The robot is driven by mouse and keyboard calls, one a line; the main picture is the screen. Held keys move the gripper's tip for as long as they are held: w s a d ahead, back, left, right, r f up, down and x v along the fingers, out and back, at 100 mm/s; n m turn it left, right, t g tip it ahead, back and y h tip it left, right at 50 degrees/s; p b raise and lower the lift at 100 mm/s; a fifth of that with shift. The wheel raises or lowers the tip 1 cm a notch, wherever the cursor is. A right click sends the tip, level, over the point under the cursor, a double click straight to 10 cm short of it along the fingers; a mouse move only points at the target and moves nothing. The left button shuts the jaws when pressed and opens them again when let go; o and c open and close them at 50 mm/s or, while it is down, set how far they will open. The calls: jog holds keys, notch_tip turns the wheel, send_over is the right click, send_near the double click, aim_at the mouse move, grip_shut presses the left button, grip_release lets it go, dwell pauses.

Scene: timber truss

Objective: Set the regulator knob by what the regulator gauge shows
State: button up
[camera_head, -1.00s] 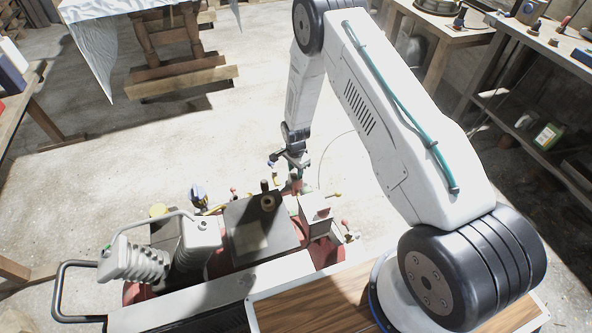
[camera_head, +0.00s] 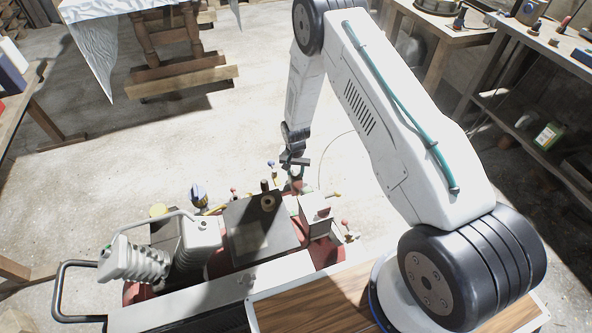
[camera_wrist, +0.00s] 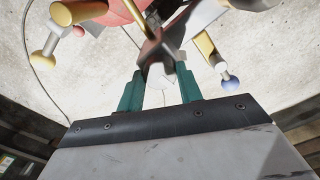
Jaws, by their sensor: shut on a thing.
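My gripper (camera_head: 297,171) reaches down at the far end of the red compressor (camera_head: 327,252). A brass rod stands behind the knob. In the head view the knob is too small and too covered by the gripper to make out. I cannot make out a gauge face or needle in either view, so its reading cannot be told.
A grey box (camera_head: 255,228) and a ribbed cylinder head (camera_head: 150,262) sit on the compressor. Workbenches stand at right. Bare floor lies beyond.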

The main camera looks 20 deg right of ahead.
aim_at(295, 172)
jog(key=shift+n, duration=0.4)
jog(key=o, duration=1)
jog(key=shift+r, duration=0.1)
notch_tip(295, 172, up, 8)
jog(key=shift+f, duration=0.2)
